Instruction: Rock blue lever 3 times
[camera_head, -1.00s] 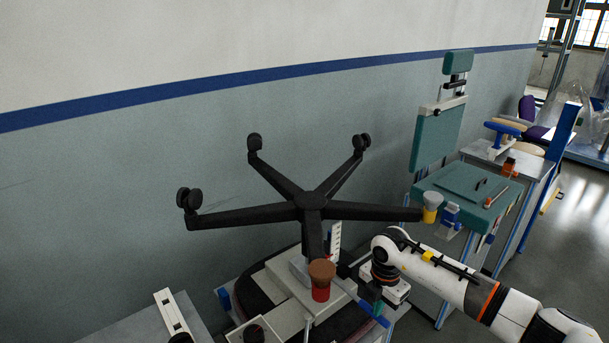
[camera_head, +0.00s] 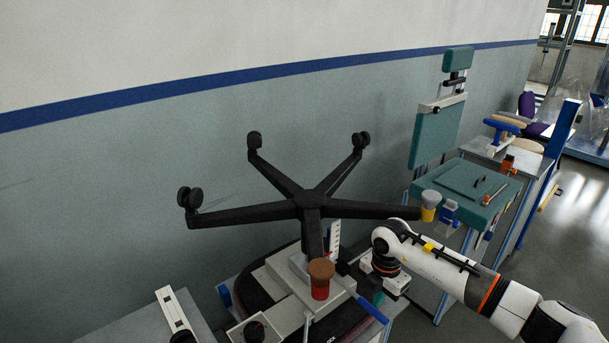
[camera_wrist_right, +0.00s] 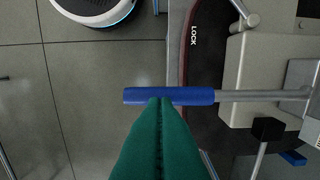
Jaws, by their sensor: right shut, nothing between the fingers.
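The blue lever (camera_head: 373,311) sticks out from the front right of the seat fixture below the upturned chair base. In the right wrist view its blue grip (camera_wrist_right: 140,96) lies level across the middle, on a grey rod running right to a grey block. My right gripper (camera_head: 378,298) is beside the lever in the head view, partly hidden by its own wrist. In the right wrist view its green fingers (camera_wrist_right: 160,100) are shut together with nothing between them, and their tips overlap the grip. I cannot tell if they touch it. My left gripper is out of view.
A black five-arm chair base (camera_head: 311,205) stands upside down on the fixture. A red cylinder with a brown top (camera_head: 321,280) is near the lever. A green chair (camera_head: 468,185) stands to the right.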

